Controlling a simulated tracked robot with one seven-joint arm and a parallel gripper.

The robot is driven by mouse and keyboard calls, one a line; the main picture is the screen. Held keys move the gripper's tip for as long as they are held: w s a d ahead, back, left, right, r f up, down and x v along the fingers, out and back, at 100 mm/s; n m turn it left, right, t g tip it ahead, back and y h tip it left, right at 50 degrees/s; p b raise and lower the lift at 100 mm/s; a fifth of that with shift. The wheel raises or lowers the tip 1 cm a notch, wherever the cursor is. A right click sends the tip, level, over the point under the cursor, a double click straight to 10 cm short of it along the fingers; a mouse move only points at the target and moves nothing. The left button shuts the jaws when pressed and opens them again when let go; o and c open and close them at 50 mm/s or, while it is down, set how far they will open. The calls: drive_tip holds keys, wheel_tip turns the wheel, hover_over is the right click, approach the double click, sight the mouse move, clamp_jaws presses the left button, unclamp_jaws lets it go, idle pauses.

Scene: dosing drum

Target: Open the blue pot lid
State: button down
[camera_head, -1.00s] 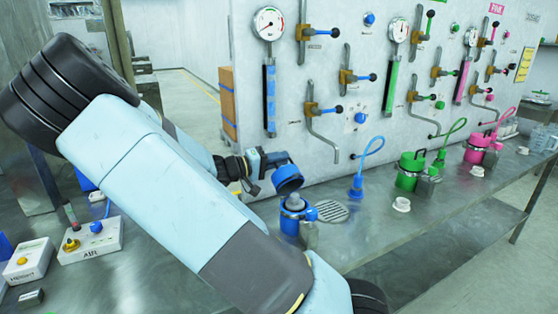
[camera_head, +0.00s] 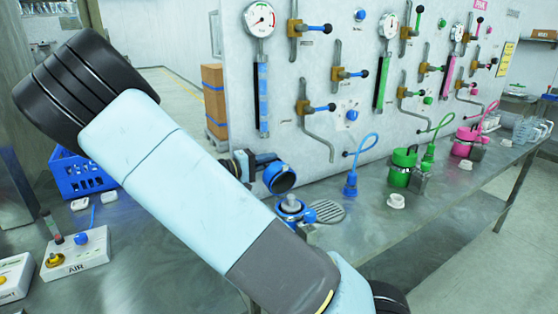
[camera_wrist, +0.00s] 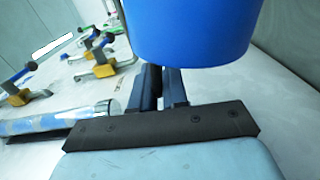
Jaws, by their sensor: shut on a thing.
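The blue pot lid (camera_head: 279,179) is off the pot and tilted, its round open side facing the head camera. My gripper (camera_head: 257,165) is shut on it from the left. In the wrist view the lid (camera_wrist: 190,32) fills the top as a large blue cylinder, with my gripper's fingers (camera_wrist: 160,92) at its lower edge. The blue pot (camera_head: 290,215) stands open on the bench just below and right of the lid, with a gap between them. A grey inner neck shows in its mouth. My arm hides the pot's lower part.
A round drain grate (camera_head: 328,212) lies right of the pot. A blue hose fitting (camera_head: 350,185), a green pot (camera_head: 400,170) and a pink pot (camera_head: 464,142) stand further right. The valve panel (camera_head: 320,70) rises behind. A blue crate (camera_head: 85,178) is at left.

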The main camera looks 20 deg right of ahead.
drive_tip(key=shift+w+a+f, duration=0.15)
drive_tip(key=shift+f, duration=0.05)
drive_tip(key=c, duration=1.2)
unclamp_jaws()
drive_tip(key=a, duration=0.4)
drive_tip(key=s+a, duration=0.1)
drive_tip(key=a, duration=0.4)
drive_tip(key=s+a, duration=0.1)
drive_tip(key=a, duration=0.3)
drive_tip(key=shift+s+a, duration=0.15)
drive_tip(key=shift+a, duration=0.1)
drive_tip(key=shift+c, duration=0.2)
